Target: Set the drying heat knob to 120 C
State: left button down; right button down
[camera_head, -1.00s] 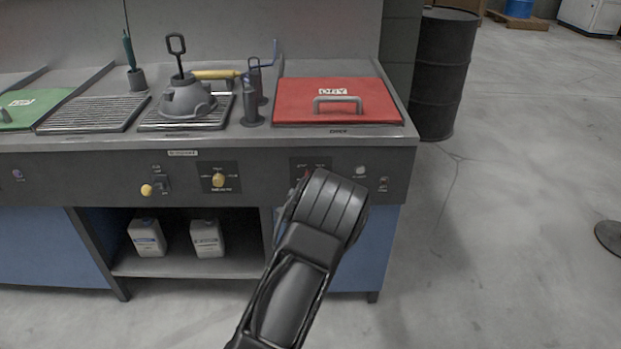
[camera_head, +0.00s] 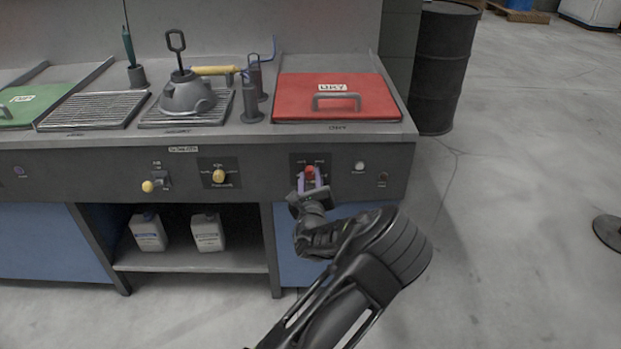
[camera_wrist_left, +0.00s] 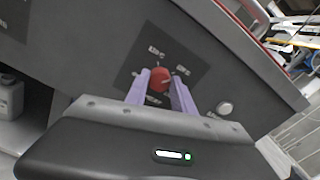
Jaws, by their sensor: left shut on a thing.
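The drying heat knob is the red knob (camera_head: 309,171) on a dark square plate, on the front panel below the red DRY lid (camera_head: 335,98). It also shows in the left wrist view (camera_wrist_left: 159,79), between the two purple fingers. My left gripper (camera_head: 311,178) is shut on the red knob, one finger on each side, reaching up from below and in front. It also shows in the left wrist view (camera_wrist_left: 161,88). The dial lettering around the knob is too small to read, and part of it is hidden by the fingers. My right gripper is not in view.
A yellow knob (camera_head: 219,176) and a yellow-tipped lever (camera_head: 148,186) sit further left on the panel. A pale round button (camera_head: 360,166) is just right of the red knob. White jugs (camera_head: 208,232) stand on the lower shelf.

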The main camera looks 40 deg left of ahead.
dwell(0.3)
pick_arm(q)
jog(key=c, duration=1.1)
grip_release()
jog(key=v, duration=0.7)
jog(key=shift+s+d, duration=0.25)
